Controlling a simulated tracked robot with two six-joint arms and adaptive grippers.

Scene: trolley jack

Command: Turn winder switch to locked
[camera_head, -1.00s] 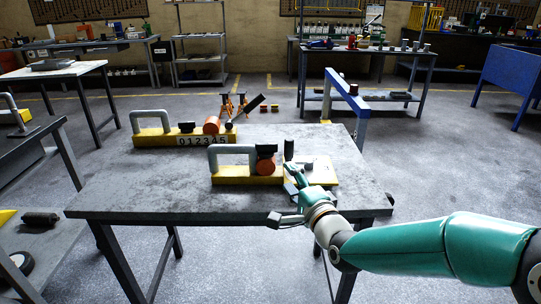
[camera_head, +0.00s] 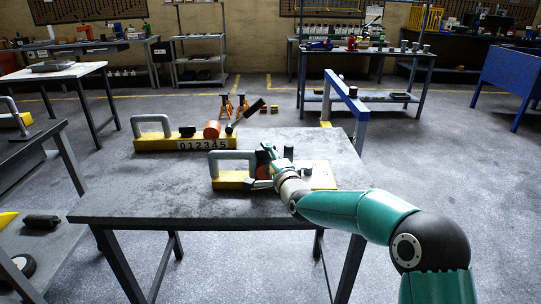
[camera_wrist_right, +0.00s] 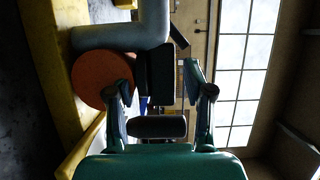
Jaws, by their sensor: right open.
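The nearer yellow unit (camera_head: 228,181) stands on the grey worktable and carries a grey loop handle (camera_head: 232,157). Its winder switch, an orange disc (camera_wrist_right: 103,80) with a black block (camera_wrist_right: 157,72) beside it, is partly hidden by my right gripper (camera_head: 264,168) in the head view. The right gripper is open at this switch. In the right wrist view its fingers (camera_wrist_right: 157,92) stand apart, with the left finger close to the disc and the block beyond. I cannot tell whether they touch. A dark cylinder (camera_wrist_right: 157,127) shows between the fingers. My left gripper is out of view.
A second yellow unit (camera_head: 160,142) with a number strip stands further back on the worktable (camera_head: 150,196). A dark post (camera_head: 289,152) rises close to my right gripper. A blue frame (camera_head: 346,97) stands behind the table. The table's front left is clear.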

